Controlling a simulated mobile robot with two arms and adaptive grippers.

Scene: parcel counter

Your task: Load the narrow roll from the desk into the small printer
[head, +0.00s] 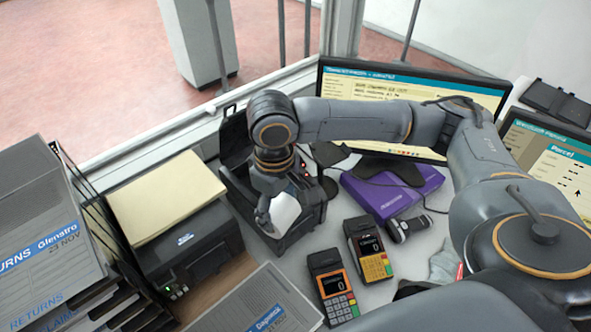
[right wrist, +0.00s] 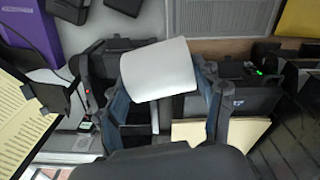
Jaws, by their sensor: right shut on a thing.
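The narrow roll (head: 285,212) is a plain white cylinder, held in my right gripper (head: 277,205). In the right wrist view the white roll (right wrist: 158,70) sits slightly tilted between the two fingers. The small printer (head: 294,238) is black, with its lid (head: 236,137) standing open, and is directly below or around the roll. My arm and the roll hide most of its inside, so I cannot tell whether the roll touches it. A red light shows on the printer's side (right wrist: 87,91). My left gripper is not in view.
A larger black printer (head: 190,245) with yellowish paper on it stands at left of the small one. Two card terminals (head: 330,285) (head: 369,250) lie in front. A purple box (head: 392,190) and a monitor (head: 415,88) are behind right. A file rack (head: 95,205) stands far left.

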